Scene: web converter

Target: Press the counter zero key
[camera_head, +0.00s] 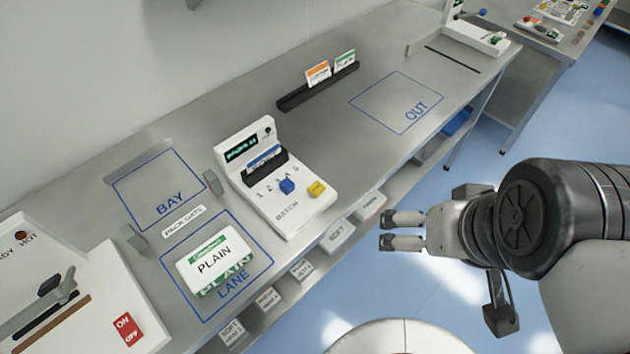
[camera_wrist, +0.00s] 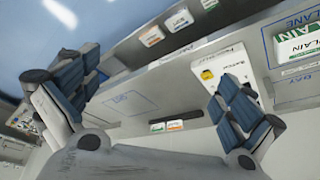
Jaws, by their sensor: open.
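The white batch counter unit (camera_head: 285,212) stands on the steel bench, with a green lit display (camera_head: 248,147), a blue knob (camera_head: 287,186) over a row of numerals, and a yellow key (camera_head: 316,189) near its front right corner. The lettering on the yellow key is too small to read. In the wrist view, the counter unit (camera_wrist: 232,80) and its yellow key (camera_wrist: 207,75) show beside one finger, partly hidden. My gripper (camera_head: 386,230) is open and empty, out in front of the bench and to the right of the counter, apart from it.
A white PLAIN pack (camera_head: 215,259) lies in the blue LANE outline left of the counter. A sealer with a red ON/OFF switch (camera_head: 127,329) stands at far left. A black card rack (camera_head: 318,86) stands behind right. The OUT square (camera_head: 398,101) is clear.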

